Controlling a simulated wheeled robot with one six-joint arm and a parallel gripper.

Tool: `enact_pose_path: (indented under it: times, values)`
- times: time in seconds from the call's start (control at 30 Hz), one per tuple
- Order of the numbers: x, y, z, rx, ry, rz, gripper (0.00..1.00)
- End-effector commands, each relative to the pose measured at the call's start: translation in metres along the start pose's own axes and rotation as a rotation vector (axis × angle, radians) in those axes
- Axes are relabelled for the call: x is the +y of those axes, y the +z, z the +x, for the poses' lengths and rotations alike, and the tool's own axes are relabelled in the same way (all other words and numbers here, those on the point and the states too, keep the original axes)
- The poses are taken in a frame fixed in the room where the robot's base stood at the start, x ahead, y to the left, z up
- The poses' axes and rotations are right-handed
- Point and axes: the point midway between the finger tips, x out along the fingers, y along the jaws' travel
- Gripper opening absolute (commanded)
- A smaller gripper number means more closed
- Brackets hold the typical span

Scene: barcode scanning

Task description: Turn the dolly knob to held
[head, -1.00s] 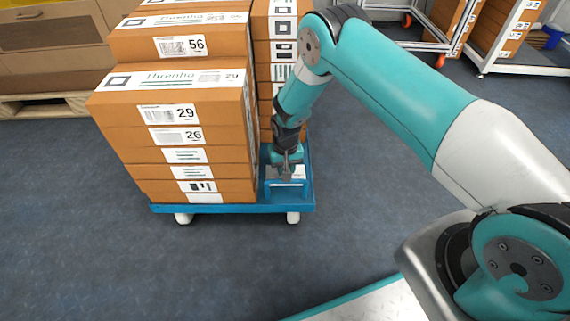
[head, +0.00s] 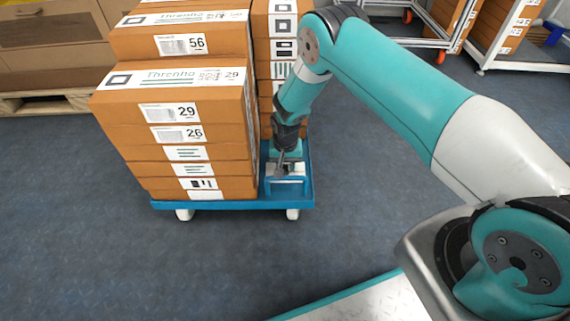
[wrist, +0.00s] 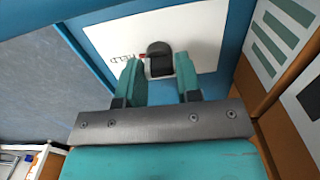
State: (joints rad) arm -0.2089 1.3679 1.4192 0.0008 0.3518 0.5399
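The dolly (head: 232,204) is blue and loaded with stacked boxes. Its knob (wrist: 160,64) is dark and rounded, on a white label plate (wrist: 205,25) in the wrist view. Lettering ending in "ELD" and a small red mark show left of the knob; the rest of the label is partly hidden. My gripper (wrist: 158,62) is open, with one teal finger left of the knob and one right of it. Gaps show between the fingers and the knob; I cannot tell how deep the tips reach. In the head view my gripper (head: 284,171) points down over the dolly's front right corner, and the knob cannot be made out.
Stacked brown boxes (head: 200,159) stand directly left of my gripper on the dolly, with more behind. A box side (wrist: 292,55) is close on the right in the wrist view. Open floor (head: 390,210) lies right of the dolly. White racks (head: 520,62) stand at the back right.

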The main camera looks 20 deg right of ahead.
Motion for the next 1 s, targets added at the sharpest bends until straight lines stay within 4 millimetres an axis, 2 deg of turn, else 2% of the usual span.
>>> enact_pose_path:
  times: [0.03, 0.07, 0.1, 0.33, 0.47, 0.57, 1.0]
  values:
    - [0.0, -0.001, -0.001, 0.002, -0.001, 0.0, 0.45]
    - [0.0, -0.001, -0.001, 0.001, -0.001, 0.0, 0.52]
    - [0.0, -0.001, -0.001, 0.001, -0.001, 0.0, 0.54]
    - [0.0, 0.0, -0.001, -0.001, 0.0, -0.002, 0.54]
    - [0.0, 0.0, -0.01, -0.001, 0.0, -0.002, 0.54]
    - [0.0, 0.0, -0.028, -0.001, 0.0, -0.002, 0.54]
    - [0.0, -0.001, -0.137, 0.001, -0.001, -0.001, 0.54]
